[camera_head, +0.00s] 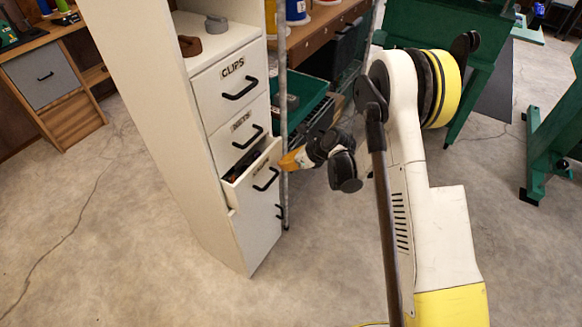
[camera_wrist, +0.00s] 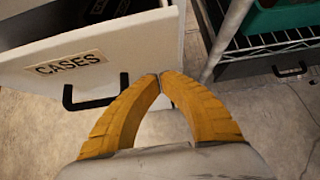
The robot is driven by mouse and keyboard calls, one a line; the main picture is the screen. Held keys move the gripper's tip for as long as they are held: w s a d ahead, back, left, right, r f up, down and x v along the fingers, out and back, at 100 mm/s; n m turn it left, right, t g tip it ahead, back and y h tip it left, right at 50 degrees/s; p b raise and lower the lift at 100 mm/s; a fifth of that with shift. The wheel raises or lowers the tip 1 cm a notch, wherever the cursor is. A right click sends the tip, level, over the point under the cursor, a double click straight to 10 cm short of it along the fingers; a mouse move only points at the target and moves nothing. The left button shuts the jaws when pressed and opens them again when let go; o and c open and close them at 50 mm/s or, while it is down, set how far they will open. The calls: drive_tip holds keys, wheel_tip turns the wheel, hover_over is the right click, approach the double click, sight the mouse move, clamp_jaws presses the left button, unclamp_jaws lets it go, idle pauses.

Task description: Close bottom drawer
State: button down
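The open drawer (camera_head: 249,193) is the lowest labelled one in the white cabinet, below the CLIPS drawer and another labelled drawer. It sticks out partway, with dark things (camera_head: 243,164) inside. In the wrist view its white front (camera_wrist: 130,48) carries a CASES label (camera_wrist: 68,63) and a black handle (camera_wrist: 88,102). My gripper (camera_head: 284,162) is beside the right end of the drawer front. In the wrist view my gripper's (camera_wrist: 161,76) orange fingertips meet, with nothing seen between them. They overlap the front's lower right corner; I cannot tell whether they touch it.
The CLIPS drawer (camera_head: 230,85) and the drawer below it (camera_head: 240,135) look closed. A grey post stands just right of the cabinet. A wire rack with a green bin (camera_head: 300,95) stands behind my gripper. The floor (camera_head: 150,270) in front is clear.

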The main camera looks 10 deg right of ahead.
idle(0.3)
drive_tip(key=w+a, duration=0.1)
drive_tip(key=a, duration=0.1)
drive_tip(key=w+a, duration=0.2)
drive_tip(key=shift+w+a, duration=0.3)
drive_tip(key=shift+a, duration=0.05)
